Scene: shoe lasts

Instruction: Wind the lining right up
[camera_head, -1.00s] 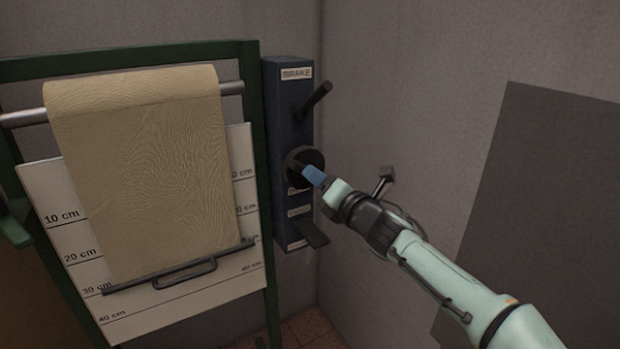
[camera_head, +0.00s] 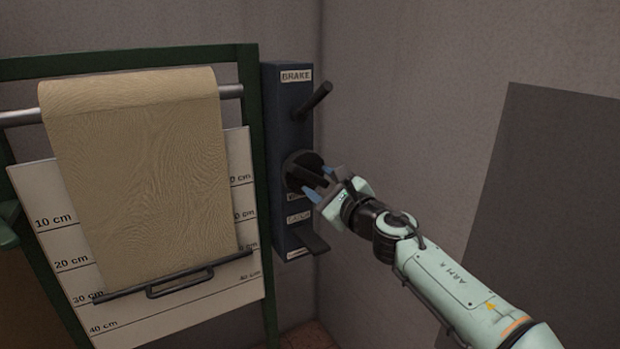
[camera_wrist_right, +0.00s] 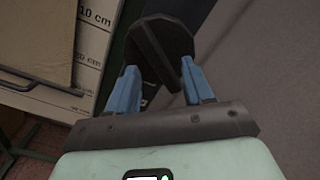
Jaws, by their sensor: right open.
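The lining (camera_head: 150,190) is a tan, grained sheet hanging over a grey roller (camera_head: 230,91). A dark bar with a handle (camera_head: 180,283) runs along its lower edge, near the 30 cm mark of the white scale board (camera_head: 225,299). A round black knob (camera_head: 291,172) with a raised ridge is on the blue control box (camera_head: 288,130). My right gripper (camera_head: 319,184) is open at the knob. In the right wrist view, its blue fingers (camera_wrist_right: 160,90) stand either side of the knob's ridge (camera_wrist_right: 155,52); contact is unclear. My left gripper is out of view.
Above the knob, a black lever (camera_head: 317,99) sticks out under the BRAKE label. A dark lever (camera_head: 312,241) juts out below. A green frame (camera_head: 251,150) holds the roller. Walls stand close behind and right, with a dark grey panel (camera_head: 550,190) at right.

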